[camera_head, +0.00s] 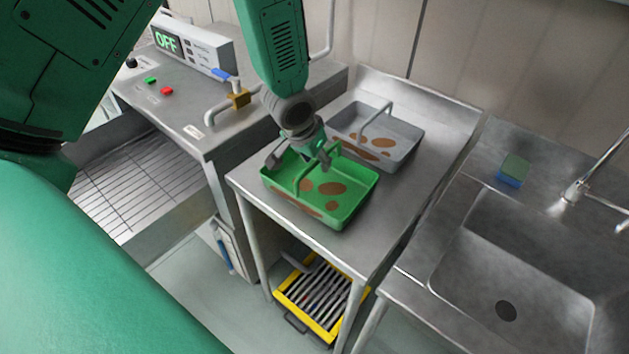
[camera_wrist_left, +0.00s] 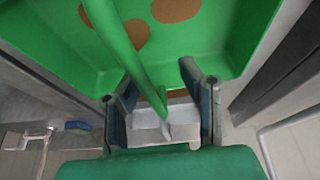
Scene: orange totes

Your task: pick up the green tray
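The green tray (camera_head: 345,208) sits on the metal table, with brown patches inside and an arched green handle across it. My left gripper (camera_head: 299,160) is over the tray's back left part, pointing down at the handle. In the left wrist view the gripper (camera_wrist_left: 160,108) has its two fingers apart, with the green handle (camera_wrist_left: 140,75) running between them; I see no clear grip on it. The tray (camera_wrist_left: 235,25) fills the top of that view. My right gripper is not in view.
A grey tray (camera_head: 395,140) with brown patches and a handle stands just behind the green one. A sink (camera_head: 520,270) and sponge (camera_head: 513,170) are to the right. A machine with an OFF display (camera_head: 167,41) is at left. A yellow-framed rack (camera_head: 320,296) is below the table.

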